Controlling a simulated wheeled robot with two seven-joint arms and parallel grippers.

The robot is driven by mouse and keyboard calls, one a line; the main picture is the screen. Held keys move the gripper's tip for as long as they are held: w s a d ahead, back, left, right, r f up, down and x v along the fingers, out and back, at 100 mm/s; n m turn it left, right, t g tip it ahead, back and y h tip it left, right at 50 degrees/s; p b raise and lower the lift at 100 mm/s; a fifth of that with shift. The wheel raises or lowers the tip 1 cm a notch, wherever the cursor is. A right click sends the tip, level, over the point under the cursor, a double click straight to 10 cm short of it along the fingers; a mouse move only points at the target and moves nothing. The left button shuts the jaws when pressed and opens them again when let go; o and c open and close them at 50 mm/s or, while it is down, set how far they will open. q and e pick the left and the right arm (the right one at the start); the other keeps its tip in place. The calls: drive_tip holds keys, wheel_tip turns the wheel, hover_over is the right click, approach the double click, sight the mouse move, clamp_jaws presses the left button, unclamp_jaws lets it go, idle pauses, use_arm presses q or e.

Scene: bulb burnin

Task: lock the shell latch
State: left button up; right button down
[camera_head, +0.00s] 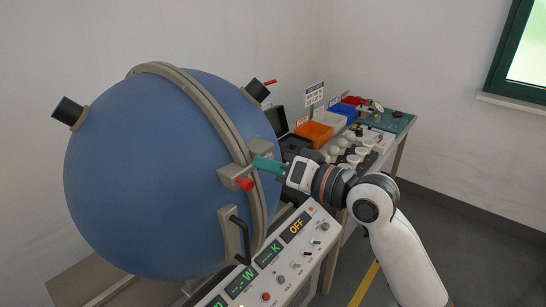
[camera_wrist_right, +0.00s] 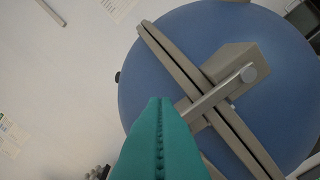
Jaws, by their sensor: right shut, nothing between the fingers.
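The shell is a large blue sphere (camera_head: 140,170) with a beige flange (camera_head: 205,105) running over it. The shell latch (camera_head: 237,172) sits on the flange at the sphere's right side, with a red knob (camera_head: 246,185) at its near end. In the right wrist view, a grey latch bar (camera_wrist_right: 215,98) crosses the flange seam and ends in a round pivot on a block (camera_wrist_right: 237,62). My right gripper (camera_head: 258,163) has its teal fingers shut and empty beside the latch. In the wrist view the fingertips (camera_wrist_right: 160,103) overlap the bar's lower end; I cannot tell whether they touch. My left gripper is out of view.
A black handle (camera_head: 240,240) is on the shell below the latch. A control panel (camera_head: 280,262) reading OFF stands in front. Behind my right arm, a bench holds an orange bin (camera_head: 314,131), a blue bin (camera_head: 344,111) and several white bulbs (camera_head: 352,158).

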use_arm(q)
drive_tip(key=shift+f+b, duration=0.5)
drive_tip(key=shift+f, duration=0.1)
use_arm(e)
drive_tip(key=shift+s+a+f+n+h, duration=0.15)
drive_tip(key=shift+s+f+n, duration=0.05)
drive_tip(key=shift+f+n, duration=0.55)
drive_tip(key=shift+s+a+f+n+h, duration=0.2)
drive_tip(key=shift+f+n, duration=0.35)
drive_tip(key=shift+n, duration=0.3)
